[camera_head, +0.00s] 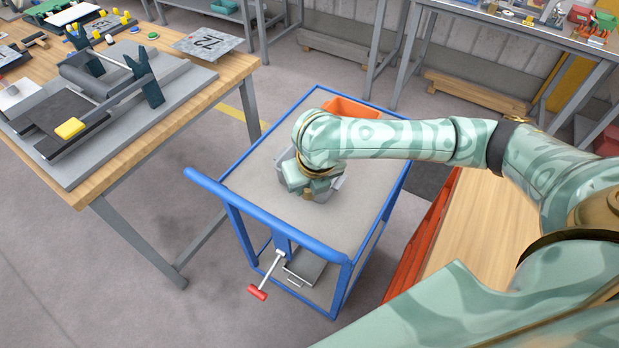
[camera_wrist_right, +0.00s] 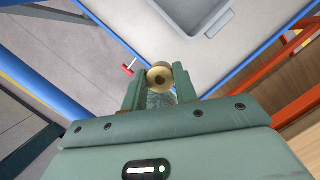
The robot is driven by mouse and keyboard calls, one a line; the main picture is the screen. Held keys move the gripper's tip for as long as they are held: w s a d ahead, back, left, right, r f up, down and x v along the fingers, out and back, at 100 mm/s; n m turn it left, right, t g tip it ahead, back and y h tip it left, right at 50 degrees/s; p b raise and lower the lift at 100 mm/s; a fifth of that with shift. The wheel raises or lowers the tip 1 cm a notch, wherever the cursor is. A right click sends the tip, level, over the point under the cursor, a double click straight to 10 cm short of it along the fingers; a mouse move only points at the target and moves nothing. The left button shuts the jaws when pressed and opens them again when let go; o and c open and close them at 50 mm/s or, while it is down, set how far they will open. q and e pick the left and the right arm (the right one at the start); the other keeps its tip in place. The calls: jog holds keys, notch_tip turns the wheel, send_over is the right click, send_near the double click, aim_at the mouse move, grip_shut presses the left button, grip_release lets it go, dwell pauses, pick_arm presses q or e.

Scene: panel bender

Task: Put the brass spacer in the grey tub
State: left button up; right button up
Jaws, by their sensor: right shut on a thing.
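The brass spacer (camera_wrist_right: 160,77) is a short round ring with a hole. It sits between the fingertips of my right gripper (camera_wrist_right: 160,86) in the right wrist view. In the head view my right gripper (camera_head: 308,188) is over the cart, with a small brass bit of the spacer (camera_head: 308,195) showing at its tip. The grey tub (camera_wrist_right: 193,12) stands on the cart top, partly cut off at the top of the wrist view. In the head view the wrist hides most of the grey tub (camera_head: 338,184). I cannot tell the spacer's height over it. My left gripper is not in view.
The blue-framed cart (camera_head: 265,212) has a grey top with bare room around the tub. An orange bin (camera_head: 355,109) stands at its far end. A wooden bench (camera_head: 195,108) with a bending tool is at left. A red-handled lever (camera_head: 258,292) sticks out from the cart's front.

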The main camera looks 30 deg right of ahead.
jog(key=w+d+f+b, duration=0.1)
jog(key=w, duration=0.1)
jog(key=w+d+f+b, duration=0.1)
jog(key=w, duration=0.1)
jog(key=w+d+f+b, duration=0.1)
jog(key=w+f, duration=0.1)
jog(key=shift+w+d+b, duration=0.25)
jog(key=shift+b, duration=0.1)
jog(key=w+d+f+b, duration=0.1)
jog(key=w+f+b, duration=0.1)
jog(key=w+f, duration=0.1)
jog(key=w+d+f+b, duration=0.1)
jog(key=f, duration=0.1)
jog(key=shift+w+d+b, duration=0.3)
jog(key=shift+w+d+f, duration=0.1)
jog(key=shift+w+f, duration=0.05)
jog(key=shift+f, duration=0.2)
jog(key=x, duration=0.1)
jog(key=b+x, duration=0.2)
jog(key=shift+s+f, duration=0.25)
jog(key=shift+f, duration=0.1)
jog(key=shift+r, duration=0.25)
jog(key=shift+c, duration=0.5)
jog(key=o, duration=1.1)
jog(key=shift+f, duration=0.1)
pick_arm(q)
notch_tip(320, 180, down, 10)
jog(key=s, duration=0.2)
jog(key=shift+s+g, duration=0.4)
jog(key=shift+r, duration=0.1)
